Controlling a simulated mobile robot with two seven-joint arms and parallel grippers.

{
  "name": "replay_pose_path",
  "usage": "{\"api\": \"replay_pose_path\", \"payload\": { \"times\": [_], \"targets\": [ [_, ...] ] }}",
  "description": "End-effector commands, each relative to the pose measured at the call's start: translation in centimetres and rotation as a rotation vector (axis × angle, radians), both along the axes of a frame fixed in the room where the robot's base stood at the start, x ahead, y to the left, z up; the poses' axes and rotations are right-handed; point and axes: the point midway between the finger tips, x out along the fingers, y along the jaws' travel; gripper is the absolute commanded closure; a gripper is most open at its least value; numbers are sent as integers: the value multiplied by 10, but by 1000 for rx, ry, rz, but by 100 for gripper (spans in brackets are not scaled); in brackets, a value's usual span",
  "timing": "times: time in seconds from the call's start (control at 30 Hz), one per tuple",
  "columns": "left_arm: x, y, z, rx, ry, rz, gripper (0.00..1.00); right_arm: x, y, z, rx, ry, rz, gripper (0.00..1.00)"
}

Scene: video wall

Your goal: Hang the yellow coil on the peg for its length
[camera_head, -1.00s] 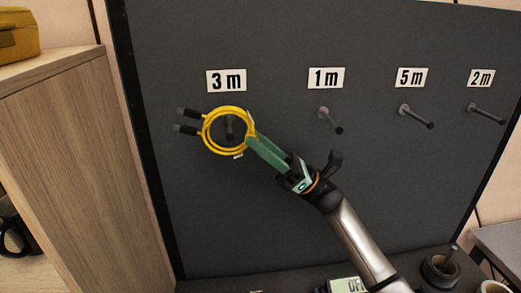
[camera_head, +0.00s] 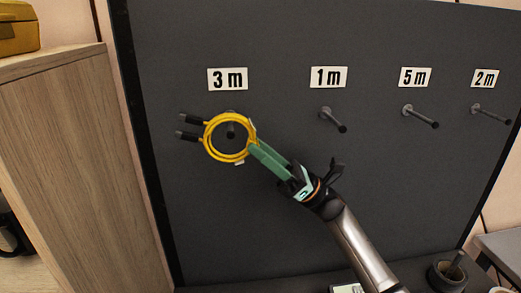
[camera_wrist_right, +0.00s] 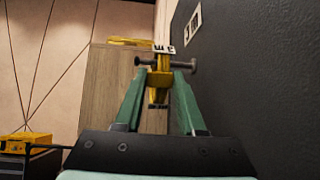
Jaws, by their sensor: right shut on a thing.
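The yellow coil (camera_head: 208,148) is a round loop with two black plugs (camera_head: 188,127) sticking out to its left. It is around the peg (camera_head: 231,130) under the "3 m" label (camera_head: 228,79); the peg's tip shows inside the loop. In the right wrist view the coil (camera_wrist_right: 160,78) is edge-on, and the peg (camera_wrist_right: 183,64) sticks out on both sides of it. A white tag (camera_wrist_right: 163,48) on the coil looks like an upside-down "3 m". My right gripper (camera_head: 256,147) is shut on the coil's right side with its green fingers. My left gripper is not in view.
Pegs under the "1 m" (camera_head: 332,119), "5 m" (camera_head: 420,116) and "2 m" (camera_head: 490,113) labels are empty, to the right on the dark board (camera_head: 400,190). A wooden cabinet (camera_head: 60,160) stands at the left. A dark cup (camera_head: 447,273) is at the lower right.

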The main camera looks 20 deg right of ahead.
Motion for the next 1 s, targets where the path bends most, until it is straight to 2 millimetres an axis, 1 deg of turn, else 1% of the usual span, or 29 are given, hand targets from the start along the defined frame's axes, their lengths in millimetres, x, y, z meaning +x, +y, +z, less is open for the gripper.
{"api": "replay_pose_path", "payload": {
  "times": [0.13, 0.17, 0.43, 0.47, 0.67, 0.77, 0.87, 1.0],
  "targets": [
    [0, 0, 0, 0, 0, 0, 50, 0, 0, 1, 1, -1, 1, 100],
    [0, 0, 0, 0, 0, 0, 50, 0, 0, 1, 1, -1, 1, 58],
    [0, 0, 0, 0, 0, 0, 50, 0, 0, 0, 1, 0, 0, 27],
    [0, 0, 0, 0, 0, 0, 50, 0, 0, 0, 0, 0, 0, 26],
    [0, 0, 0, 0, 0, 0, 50, 0, 0, -1, 0, 2, 0, 26],
    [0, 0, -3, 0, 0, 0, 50, -1, -2, -4, 0, 2, -1, 26],
    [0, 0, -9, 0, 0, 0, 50, -3, -10, -14, -1, 4, -2, 26],
    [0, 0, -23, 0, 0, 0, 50, -11, -29, -35, -1, 5, -3, 26]
  ]
}}
